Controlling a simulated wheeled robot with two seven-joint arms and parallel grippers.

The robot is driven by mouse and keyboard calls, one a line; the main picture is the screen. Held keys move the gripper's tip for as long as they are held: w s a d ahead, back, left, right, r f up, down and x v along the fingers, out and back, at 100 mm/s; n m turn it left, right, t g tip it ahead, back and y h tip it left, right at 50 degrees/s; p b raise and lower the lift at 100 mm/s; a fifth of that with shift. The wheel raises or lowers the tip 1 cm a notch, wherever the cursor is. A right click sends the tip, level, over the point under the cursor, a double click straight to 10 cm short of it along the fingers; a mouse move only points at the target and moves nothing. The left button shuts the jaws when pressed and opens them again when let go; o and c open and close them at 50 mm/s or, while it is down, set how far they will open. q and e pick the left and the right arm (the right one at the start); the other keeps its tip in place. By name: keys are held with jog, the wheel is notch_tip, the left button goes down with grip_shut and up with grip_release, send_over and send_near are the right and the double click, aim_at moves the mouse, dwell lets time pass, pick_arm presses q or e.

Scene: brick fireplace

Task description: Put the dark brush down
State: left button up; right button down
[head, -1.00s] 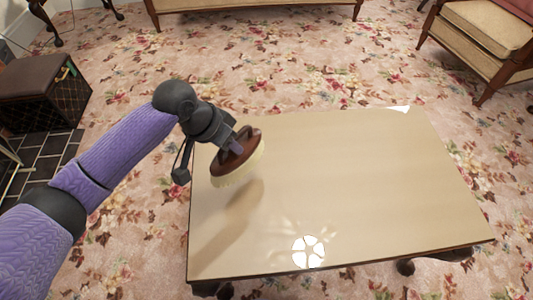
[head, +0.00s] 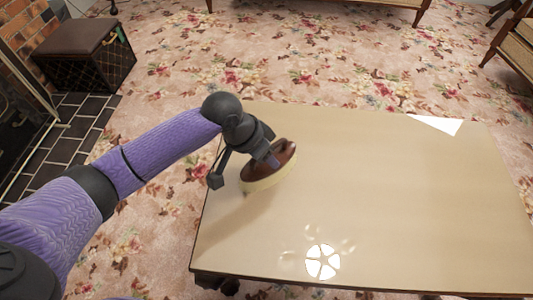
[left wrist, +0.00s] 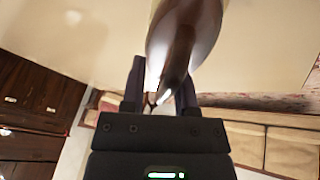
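The dark brush (head: 272,168) has a dark reddish-brown back and a pale cream bristle side facing down. It is over the left part of the pale, glossy table (head: 400,200), tilted, with its shadow close below it. I cannot tell whether the bristles touch the tabletop. My left gripper (head: 271,159) is shut on the back of the brush from above. In the left wrist view the brush (left wrist: 185,40) sits between the two dark fingers of the gripper (left wrist: 160,90), its far end out of frame. My right gripper is not in view.
The tabletop is otherwise bare, apart from bright light reflections. A patterned box with a brown top (head: 85,55) stands at the upper left by the fireplace and dark hearth tiles (head: 62,150). A chair (head: 515,50) is at the upper right. Flowered carpet surrounds the table.

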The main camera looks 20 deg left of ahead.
pick_arm(q)
jog(key=shift+o, duration=0.4)
jog(key=p+v, duration=0.8)
jog(key=v, duration=0.4)
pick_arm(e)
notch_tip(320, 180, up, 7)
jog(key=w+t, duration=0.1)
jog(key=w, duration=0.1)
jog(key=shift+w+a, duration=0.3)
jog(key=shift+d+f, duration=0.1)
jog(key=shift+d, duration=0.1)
